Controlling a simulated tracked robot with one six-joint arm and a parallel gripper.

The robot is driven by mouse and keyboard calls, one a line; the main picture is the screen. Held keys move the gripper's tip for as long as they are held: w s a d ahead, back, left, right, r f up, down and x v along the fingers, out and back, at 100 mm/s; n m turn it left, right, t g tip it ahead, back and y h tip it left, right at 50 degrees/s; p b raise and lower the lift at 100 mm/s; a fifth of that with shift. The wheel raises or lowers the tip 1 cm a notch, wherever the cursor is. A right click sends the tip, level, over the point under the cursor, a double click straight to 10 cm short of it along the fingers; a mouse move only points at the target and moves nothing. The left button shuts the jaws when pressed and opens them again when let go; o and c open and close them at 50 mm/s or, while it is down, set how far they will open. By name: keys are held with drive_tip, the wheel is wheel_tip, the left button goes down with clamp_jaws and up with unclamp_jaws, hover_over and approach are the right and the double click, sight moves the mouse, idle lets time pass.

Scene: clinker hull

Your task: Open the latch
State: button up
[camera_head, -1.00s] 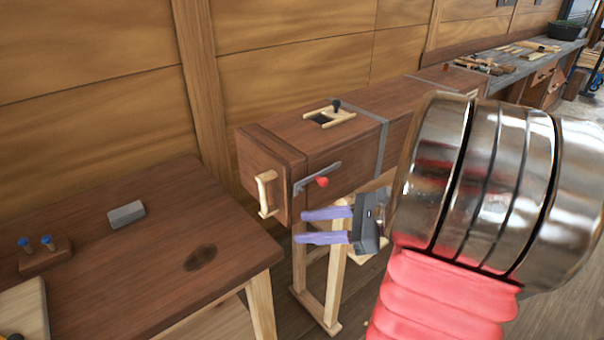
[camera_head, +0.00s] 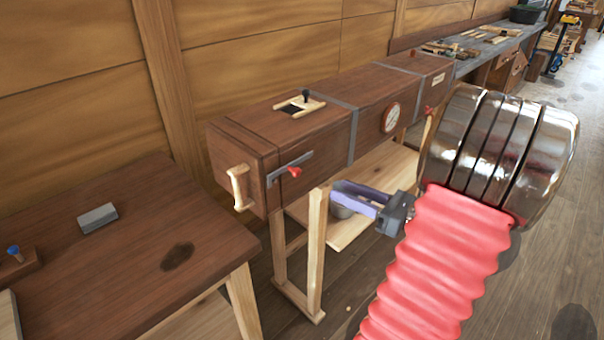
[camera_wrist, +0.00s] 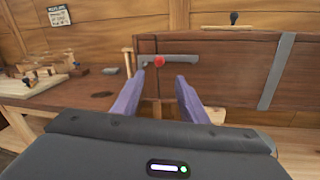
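The latch (camera_head: 289,168) is a grey metal bar with a red knob, on the front side of a long dark wooden box near its left end. In the wrist view the latch (camera_wrist: 180,62) lies nearly level, its red knob between the lines of my fingers. A wooden handle (camera_head: 238,187) is on the box's end face. My gripper (camera_head: 340,196) is to the right of the latch and lower in the head view, apart from it. In the wrist view my gripper (camera_wrist: 158,80) has its two purple fingers spread, with nothing between them.
A dark table (camera_head: 130,260) with a grey block (camera_head: 97,218) stands at left.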

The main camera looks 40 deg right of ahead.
sight(297, 168)
drive_tip(key=x, duration=1.3)
drive_tip(key=shift+w, duration=0.25)
drive_tip(key=shift+a, duration=0.1)
clamp_jaws()
idle(0.4)
